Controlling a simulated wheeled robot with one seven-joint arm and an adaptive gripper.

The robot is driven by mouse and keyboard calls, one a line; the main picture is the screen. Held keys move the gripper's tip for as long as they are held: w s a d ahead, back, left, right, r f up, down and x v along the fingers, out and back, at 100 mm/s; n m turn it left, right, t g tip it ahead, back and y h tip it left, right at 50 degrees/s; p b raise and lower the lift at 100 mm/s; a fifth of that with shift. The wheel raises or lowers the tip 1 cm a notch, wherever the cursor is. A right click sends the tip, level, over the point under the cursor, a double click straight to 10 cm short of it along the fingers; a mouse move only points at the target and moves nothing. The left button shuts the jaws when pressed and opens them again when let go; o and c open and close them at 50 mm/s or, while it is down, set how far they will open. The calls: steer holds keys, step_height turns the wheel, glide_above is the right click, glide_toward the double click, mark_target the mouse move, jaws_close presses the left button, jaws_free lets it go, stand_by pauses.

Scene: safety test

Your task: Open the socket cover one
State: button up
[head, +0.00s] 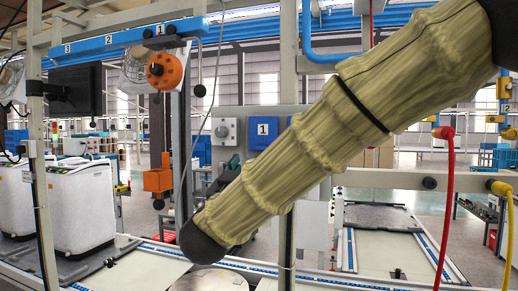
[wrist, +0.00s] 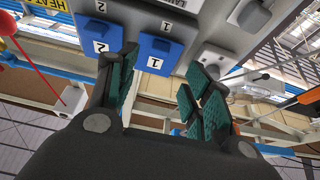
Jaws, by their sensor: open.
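Socket cover one is a blue cover marked 1 (head: 263,132) on a grey panel in the head view, left of my arm. In the wrist view, which shows it upside down, cover one (wrist: 156,52) looks closed and lies just beyond my fingers. A second blue cover, marked 2 (wrist: 98,36), sits beside it; my arm mostly hides it in the head view. My gripper (wrist: 163,82) is open and empty, with teal finger pads apart. In the head view my gripper (head: 231,166) is partly hidden by my arm, below and left of cover one.
A grey knob (head: 224,131) is on the panel left of cover one. A light switch-like block (wrist: 215,60) sits close to my right fingertips. An orange round device (head: 164,71) hangs at upper left. A red cable (head: 447,205) hangs at right.

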mark_target(262, 134)
steer(key=p+x, duration=0.4)
steer(key=x, duration=0.5)
steer(key=shift+w, duration=0.15)
steer(key=shift+d+f, duration=0.1)
jaws_close()
